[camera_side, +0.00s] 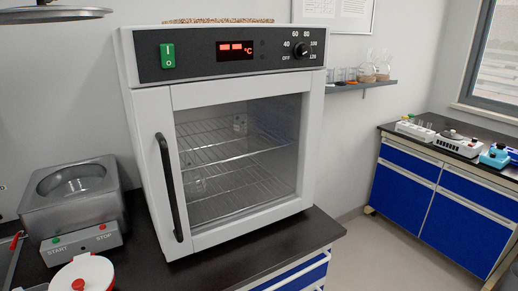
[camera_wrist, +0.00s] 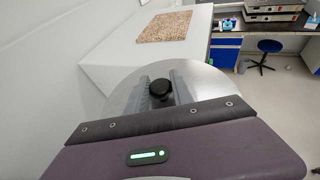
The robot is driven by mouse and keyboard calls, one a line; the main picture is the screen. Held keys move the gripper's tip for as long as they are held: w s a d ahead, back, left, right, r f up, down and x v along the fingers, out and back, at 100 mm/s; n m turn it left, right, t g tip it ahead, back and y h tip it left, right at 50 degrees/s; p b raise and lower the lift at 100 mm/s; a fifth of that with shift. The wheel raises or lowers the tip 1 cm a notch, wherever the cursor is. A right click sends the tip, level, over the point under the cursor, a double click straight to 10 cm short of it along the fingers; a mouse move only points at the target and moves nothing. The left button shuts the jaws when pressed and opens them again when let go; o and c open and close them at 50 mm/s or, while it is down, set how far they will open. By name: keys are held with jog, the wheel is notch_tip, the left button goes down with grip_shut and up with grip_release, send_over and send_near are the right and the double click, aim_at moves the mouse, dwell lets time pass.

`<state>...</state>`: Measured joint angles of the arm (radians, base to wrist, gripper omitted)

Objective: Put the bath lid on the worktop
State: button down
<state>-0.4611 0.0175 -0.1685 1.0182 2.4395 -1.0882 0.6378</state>
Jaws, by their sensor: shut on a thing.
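The bath lid (camera_wrist: 215,82) is a round silvery metal disc with a black knob (camera_wrist: 160,88) in the middle. My gripper (camera_wrist: 160,80) is shut on this knob, one finger on each side. In the side view the lid (camera_side: 50,16) hangs in the air at the top left, above the level of the bath, roughly flat; my gripper is out of that picture. The bath (camera_side: 35,210) is a grey metal box with an uncovered round basin and START and STOP buttons. The worktop (camera_side: 190,268) is black, with a bare strip in front of the oven.
A large white oven (camera_side: 215,140) stands right of the bath, its door shut, with a brown speckled board (camera_wrist: 166,27) on top. A white round thing with red parts (camera_side: 82,274) sits in front of the bath. A wall shelf (camera_side: 360,86) holds glassware.

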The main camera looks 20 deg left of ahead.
jog(key=s+d+f+m+g+h, duration=0.5)
jog(key=s+d+m+g, duration=0.25)
jog(key=d, duration=0.55)
jog(key=s+d+f+m+g+h, duration=0.45)
jog(key=s+d+m+g, duration=0.35)
jog(key=d, duration=0.6)
jog(key=w+d+f+n+t+y, duration=0.2)
jog(key=w+d+f+n+t, duration=0.5)
jog(key=w+d+f, duration=0.6)
jog(key=w+d+f+n+t+y, duration=0.1)
jog(key=d+f+n+t+y, duration=0.2)
jog(key=f, duration=1.5)
jog(key=d+f+n+t+y, duration=0.1)
jog(key=f+n+t+y, duration=0.2)
jog(key=f, duration=1.5)
jog(key=shift+t+h, duration=0.55)
jog(key=shift+h, duration=0.1)
jog(key=w+a, duration=1.2)
jog(key=a, duration=0.1)
jog(key=shift+w+f, duration=0.35)
jog(key=shift+f, duration=0.05)
